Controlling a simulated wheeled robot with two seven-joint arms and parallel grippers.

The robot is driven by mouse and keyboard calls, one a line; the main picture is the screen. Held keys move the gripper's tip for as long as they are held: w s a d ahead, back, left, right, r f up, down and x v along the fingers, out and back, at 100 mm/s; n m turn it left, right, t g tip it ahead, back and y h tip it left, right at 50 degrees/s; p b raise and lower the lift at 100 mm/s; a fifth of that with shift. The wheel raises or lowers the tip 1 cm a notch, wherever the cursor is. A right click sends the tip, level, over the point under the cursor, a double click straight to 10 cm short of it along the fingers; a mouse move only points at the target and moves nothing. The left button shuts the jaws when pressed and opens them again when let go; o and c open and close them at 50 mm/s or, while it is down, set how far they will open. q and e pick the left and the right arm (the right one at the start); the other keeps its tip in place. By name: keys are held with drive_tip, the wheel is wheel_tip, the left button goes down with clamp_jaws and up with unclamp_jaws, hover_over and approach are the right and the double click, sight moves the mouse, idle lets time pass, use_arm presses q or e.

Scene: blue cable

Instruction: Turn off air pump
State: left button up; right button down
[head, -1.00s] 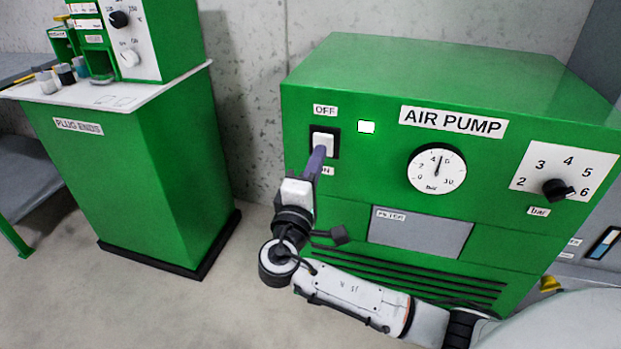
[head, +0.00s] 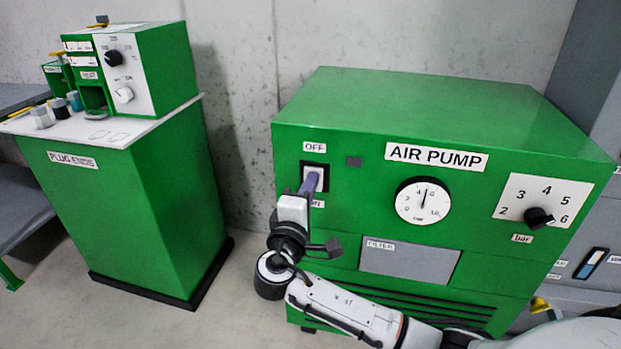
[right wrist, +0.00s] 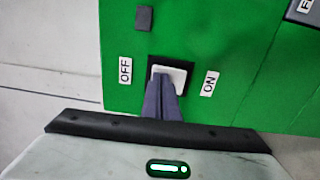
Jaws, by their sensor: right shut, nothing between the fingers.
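The green air pump (head: 400,110) stands in front of me with its label "AIR PUMP". Its white rocker switch (head: 316,171) sits in a black frame between the OFF label above and the ON label below. In the right wrist view the switch (right wrist: 172,75) has OFF on the left and ON on the right. The indicator (head: 353,161) beside the switch is dark. My right gripper (head: 311,184) is shut and empty, its fingertips at the switch face; they cover part of it. In the right wrist view the fingertips (right wrist: 161,80) lie over the switch. My left gripper is not in view.
A gauge (head: 422,201) and a pressure knob (head: 539,218) are right of the switch. A green plug ends cabinet (head: 120,215) stands to the left, with a gap of bare floor between it and the pump.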

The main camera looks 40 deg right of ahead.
use_arm(q)
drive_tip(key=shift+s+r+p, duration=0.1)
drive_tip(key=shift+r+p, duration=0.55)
drive_tip(key=shift+p, duration=0.4)
use_arm(e)
drive_tip(key=r+v, duration=0.2)
drive_tip(key=v, duration=1.1)
drive_tip(key=shift+s+a+r, duration=0.25)
drive_tip(key=shift+a, duration=0.15)
